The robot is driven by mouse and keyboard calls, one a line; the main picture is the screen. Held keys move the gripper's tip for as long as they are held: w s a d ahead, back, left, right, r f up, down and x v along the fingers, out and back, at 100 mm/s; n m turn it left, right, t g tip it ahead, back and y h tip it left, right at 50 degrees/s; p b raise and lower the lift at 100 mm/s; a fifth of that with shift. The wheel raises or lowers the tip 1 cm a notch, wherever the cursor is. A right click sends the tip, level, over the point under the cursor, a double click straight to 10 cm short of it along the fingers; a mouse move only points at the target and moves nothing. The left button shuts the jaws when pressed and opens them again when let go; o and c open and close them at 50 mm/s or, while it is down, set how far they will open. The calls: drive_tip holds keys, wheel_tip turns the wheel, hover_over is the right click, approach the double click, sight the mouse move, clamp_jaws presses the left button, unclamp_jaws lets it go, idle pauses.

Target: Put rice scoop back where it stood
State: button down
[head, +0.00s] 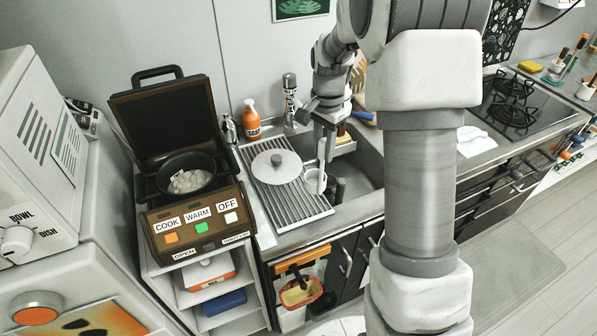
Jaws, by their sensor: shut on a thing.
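My gripper (326,128) is above the right part of the draining rack at the sink, pointing down. It is shut on a slim pale upright thing, which I take to be the rice scoop (321,151). The scoop's lower end is close to a small white cup (312,184) at the rack's right edge. I cannot tell whether the scoop's tip is inside the cup or just above or behind it. My arm hides part of the sink behind.
A round white lid (277,167) lies on the draining rack (303,212). An orange soap bottle (252,120) and the tap (290,95) stand behind the rack.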

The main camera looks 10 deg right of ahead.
drive_tip(key=w+a+f+p, duration=0.1)
drive_tip(key=w+a+f, duration=0.1)
drive_tip(key=a+f, duration=0.3)
wheel_tip(320, 180, down, 2)
drive_tip(key=shift+a, duration=0.2)
drive_tip(key=shift+f, duration=0.1)
drive_tip(key=shift+f, duration=0.15)
drive_tip(key=c, duration=0.6)
unclamp_jaws()
drive_tip(key=shift+s, duration=0.1)
